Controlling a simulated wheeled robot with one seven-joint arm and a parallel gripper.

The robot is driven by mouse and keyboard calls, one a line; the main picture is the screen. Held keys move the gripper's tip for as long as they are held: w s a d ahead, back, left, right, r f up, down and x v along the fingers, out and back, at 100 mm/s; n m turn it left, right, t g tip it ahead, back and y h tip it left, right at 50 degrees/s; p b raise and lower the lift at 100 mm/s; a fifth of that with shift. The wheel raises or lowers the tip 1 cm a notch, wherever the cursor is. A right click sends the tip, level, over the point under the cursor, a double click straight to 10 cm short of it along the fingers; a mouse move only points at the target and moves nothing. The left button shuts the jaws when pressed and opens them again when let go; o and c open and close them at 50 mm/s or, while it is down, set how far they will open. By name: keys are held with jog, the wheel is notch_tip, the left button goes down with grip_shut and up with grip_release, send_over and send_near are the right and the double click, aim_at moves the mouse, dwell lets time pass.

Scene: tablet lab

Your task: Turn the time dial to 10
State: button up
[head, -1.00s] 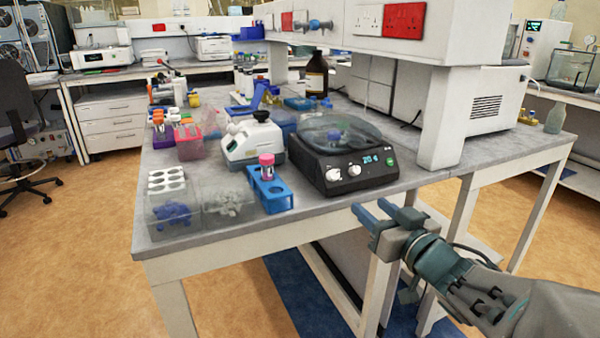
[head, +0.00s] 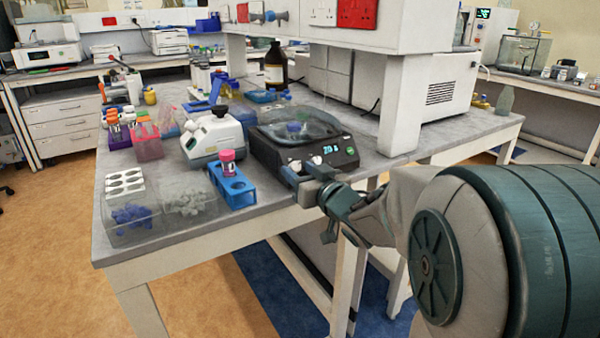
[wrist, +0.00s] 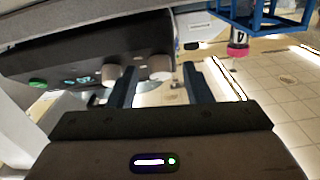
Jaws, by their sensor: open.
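A black-fronted device with a clear domed lid (head: 300,128) stands at the table's front edge. Its front has a small lit display (head: 330,149), too small to read surely, and two pale knobs, left (head: 296,166) and right (head: 317,160). I cannot read which is the time dial. My gripper (head: 303,176) is open and empty just in front of the knobs. In the wrist view the device appears upside down; one knob (wrist: 161,68) lies between the open fingers (wrist: 160,80), apparently ahead of them. The other knob (wrist: 120,78) is beside the left finger, partly hidden by it.
A blue tube rack (head: 235,188) with a pink-capped tube (head: 228,160) stands just left of the device. A white instrument (head: 212,137) and clear bins (head: 133,222) are further left. A shelf post (head: 402,105) rises to the right. Floor before the table is clear.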

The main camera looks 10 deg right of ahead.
jog(key=shift+c, duration=0.4)
grip_shut()
jog(key=c, duration=0.9)
grip_release()
jog(key=shift+n, duration=0.3)
jog(key=n+y, duration=0.1)
jog(key=n+g+y+p, duration=0.1)
jog(key=n, duration=0.1)
jog(key=n+y, duration=0.1)
jog(key=shift+w+d+r+n+g+p, duration=0.2)
jog(key=shift+d+n+g+p, duration=0.1)
jog(key=shift+p, duration=0.1)
jog(key=n+g+y+p, duration=0.1)
jog(key=n, duration=0.1)
jog(key=n+g+y+p, duration=0.1)
jog(key=n, duration=0.1)
jog(key=shift+d+r+n, duration=0.15)
jog(key=shift+n, duration=0.25)
jog(key=n+g+p, duration=0.1)
jog(key=n+g+y+p, duration=0.1)
jog(key=n, duration=0.1)
jog(key=shift+w+d+r+n+g+p, duration=0.1)
jog(key=shift+w+n+g+p, duration=0.1)
jog(key=shift+n+g+p, duration=0.65)
jog(key=shift+n+g, duration=0.05)
jog(key=shift+n, duration=0.3)
